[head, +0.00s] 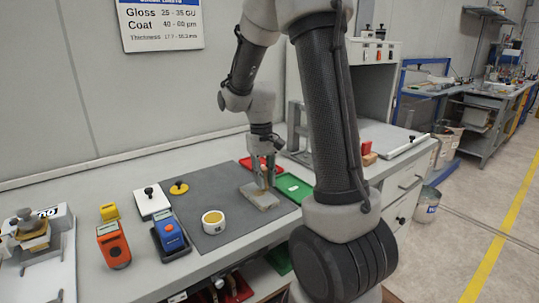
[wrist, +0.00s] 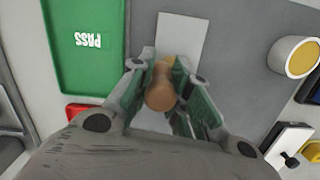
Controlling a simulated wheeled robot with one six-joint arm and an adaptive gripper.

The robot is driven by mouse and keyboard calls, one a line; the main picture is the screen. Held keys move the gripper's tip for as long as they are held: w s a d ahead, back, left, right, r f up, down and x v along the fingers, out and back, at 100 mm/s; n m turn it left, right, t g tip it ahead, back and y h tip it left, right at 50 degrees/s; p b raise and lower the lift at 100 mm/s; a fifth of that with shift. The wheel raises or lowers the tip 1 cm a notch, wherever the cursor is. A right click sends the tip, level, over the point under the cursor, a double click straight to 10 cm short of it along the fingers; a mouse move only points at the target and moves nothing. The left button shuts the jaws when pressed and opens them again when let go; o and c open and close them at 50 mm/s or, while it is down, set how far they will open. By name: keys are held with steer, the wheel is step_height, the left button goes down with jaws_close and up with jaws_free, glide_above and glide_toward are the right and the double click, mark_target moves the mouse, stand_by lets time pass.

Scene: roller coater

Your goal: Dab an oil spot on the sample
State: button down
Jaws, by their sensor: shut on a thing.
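My gripper (head: 264,183) is low over the sample panel (head: 257,196), a flat pale plate lying on the grey mat (head: 213,193). The panel also shows in the wrist view (wrist: 178,38), running under the fingers. My gripper (wrist: 163,88) is shut on a brown wooden-looking dabber (wrist: 159,90), seen end-on between the green-padded fingers. The dabber's lower tip is hidden, so I cannot tell whether it touches the panel. A white cup with yellow contents (head: 213,221) stands on the mat, left of the panel; it also shows in the wrist view (wrist: 294,56).
A green PASS tray (head: 293,188) lies right of the panel, with a red tray (head: 258,163) behind.

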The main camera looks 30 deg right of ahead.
steer(key=shift+a+r, duration=0.15)
steer(key=shift+r, duration=3.6)
